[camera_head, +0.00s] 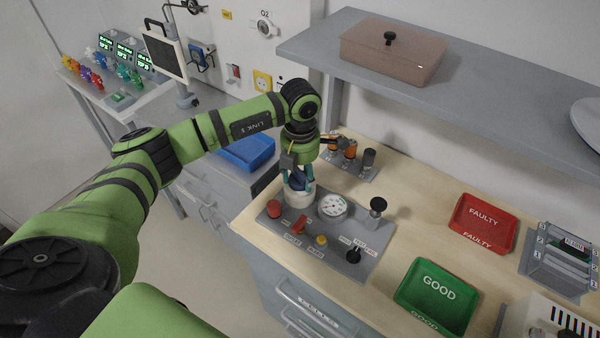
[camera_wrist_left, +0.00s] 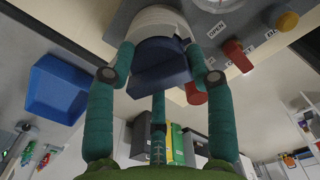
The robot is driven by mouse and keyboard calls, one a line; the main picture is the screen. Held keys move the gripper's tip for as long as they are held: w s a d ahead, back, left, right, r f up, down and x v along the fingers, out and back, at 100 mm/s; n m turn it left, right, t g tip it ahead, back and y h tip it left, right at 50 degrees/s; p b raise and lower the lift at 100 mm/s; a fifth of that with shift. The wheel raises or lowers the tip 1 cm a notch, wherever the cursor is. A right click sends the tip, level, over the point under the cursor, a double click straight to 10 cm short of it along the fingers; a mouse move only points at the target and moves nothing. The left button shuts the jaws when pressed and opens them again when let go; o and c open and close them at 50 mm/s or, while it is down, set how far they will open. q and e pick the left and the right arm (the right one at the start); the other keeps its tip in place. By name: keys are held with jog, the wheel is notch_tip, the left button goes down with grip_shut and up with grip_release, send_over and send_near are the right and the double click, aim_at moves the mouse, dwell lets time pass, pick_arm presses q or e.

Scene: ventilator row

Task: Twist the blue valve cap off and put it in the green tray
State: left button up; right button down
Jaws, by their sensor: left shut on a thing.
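The blue valve cap (camera_head: 298,184) is at the white round valve base (camera_head: 298,199) on the left end of a grey control panel. In the left wrist view the blue cap (camera_wrist_left: 160,72) lies against the white base (camera_wrist_left: 155,22), between my fingers. My left gripper (camera_head: 299,181) points down from above and is shut on the cap. Its fingers partly hide the cap in the head view. The green tray (camera_head: 445,306), labelled GOOD, is empty on the bench at the lower right. My right gripper is out of view.
The panel (camera_head: 325,245) carries a gauge (camera_head: 333,206), a red button, a red switch and black knobs. A red FAULTY tray (camera_head: 488,232) lies behind the green one. Small cylinders (camera_head: 368,160) stand behind my gripper. A shelf (camera_head: 450,85) overhangs the back; bare bench lies between panel and trays.

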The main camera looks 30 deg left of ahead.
aim_at(300, 172)
pick_arm(q)
jog(key=n, duration=0.4)
jog(key=shift+p, duration=0.3)
jog(key=shift+n, duration=0.3)
jog(key=shift+r, duration=0.1)
dwell(0.3)
jog(key=shift+r+p, duration=1.25)
jog(key=shift+r, duration=0.9)
